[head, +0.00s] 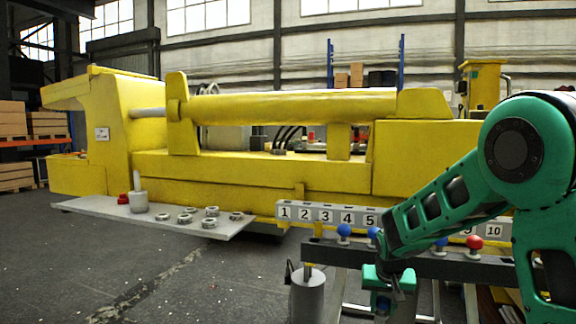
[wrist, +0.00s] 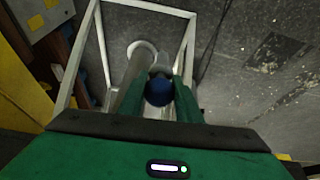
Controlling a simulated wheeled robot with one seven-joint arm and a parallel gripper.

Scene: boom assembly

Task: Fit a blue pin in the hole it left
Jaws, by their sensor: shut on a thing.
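My gripper (wrist: 161,96) is shut on a blue pin; its round blue head (wrist: 158,91) shows between the green fingers in the wrist view. The pin's shaft is hard to make out. In the head view my gripper (head: 386,294) hangs at the front side of a dark rail (head: 330,252), and the held pin cannot be told there. Other blue pins stand upright in the rail, one at left (head: 344,231), one partly behind my arm (head: 374,236) and one to the right (head: 441,244). An empty hole cannot be made out; my arm covers part of the rail.
A red pin (head: 474,243) stands in the rail. A numbered strip (head: 328,215) runs behind it. A grey cylinder (head: 307,296) stands below the rail's left end. A grey shelf (head: 185,229) with several metal rings juts from the yellow machine (head: 255,172). Floor is open at left.

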